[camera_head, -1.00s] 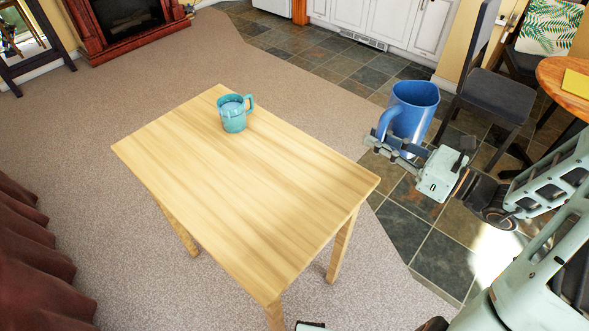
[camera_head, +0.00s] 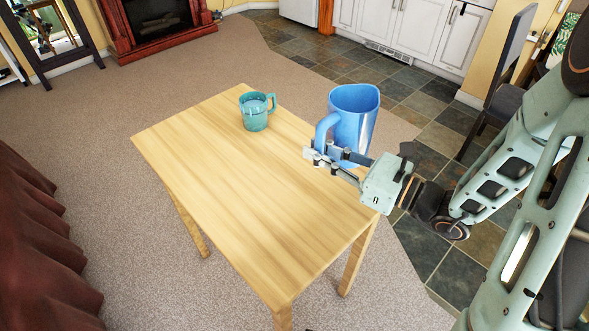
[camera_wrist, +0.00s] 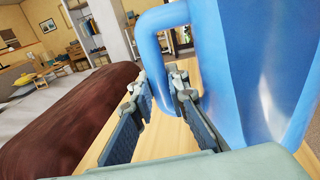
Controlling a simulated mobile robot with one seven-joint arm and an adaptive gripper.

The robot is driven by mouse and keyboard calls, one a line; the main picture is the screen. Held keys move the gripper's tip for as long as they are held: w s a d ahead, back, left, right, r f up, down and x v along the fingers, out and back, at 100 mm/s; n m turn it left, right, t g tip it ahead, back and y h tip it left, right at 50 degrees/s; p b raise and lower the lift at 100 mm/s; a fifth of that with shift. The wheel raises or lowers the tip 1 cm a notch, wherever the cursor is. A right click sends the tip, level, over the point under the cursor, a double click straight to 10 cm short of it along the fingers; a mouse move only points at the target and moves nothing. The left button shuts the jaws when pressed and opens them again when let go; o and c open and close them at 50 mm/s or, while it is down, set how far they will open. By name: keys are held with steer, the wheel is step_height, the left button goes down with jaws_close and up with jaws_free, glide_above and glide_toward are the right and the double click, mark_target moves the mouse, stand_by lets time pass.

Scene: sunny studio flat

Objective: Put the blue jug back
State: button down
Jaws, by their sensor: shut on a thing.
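The blue jug (camera_head: 355,118) is upright in my gripper (camera_head: 332,158), over the right side of the light wooden table (camera_head: 235,190). My gripper is shut on the jug's handle, which faces left. In the wrist view the jug (camera_wrist: 255,70) fills the right side, and its handle passes between the fingers of my gripper (camera_wrist: 165,92). I cannot tell for sure whether the jug's base touches the table, as my gripper partly hides its lower part.
A teal mug (camera_head: 256,112) stands on the table's far part, left of the jug. The table's near half is bare. A dark chair (camera_head: 500,100) stands at the right on the tiled floor. A dark red sofa (camera_wrist: 70,115) shows at left in the wrist view.

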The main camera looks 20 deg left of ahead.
steer(key=w+a+f, duration=0.1)
steer(key=a+f, duration=0.1)
steer(key=f, duration=0.1)
steer(key=w+a+f+b, duration=0.1)
steer(key=a+f, duration=0.1)
steer(key=f, duration=0.1)
steer(key=w+a+f+b, duration=0.1)
steer(key=a+f, duration=0.2)
steer(key=shift+f, duration=0.45)
steer(key=shift+f, duration=0.15)
steer(key=c, duration=2.3)
jaws_free()
steer(key=shift+f, duration=0.1)
steer(key=o, duration=0.4)
steer(key=shift+d, duration=0.1)
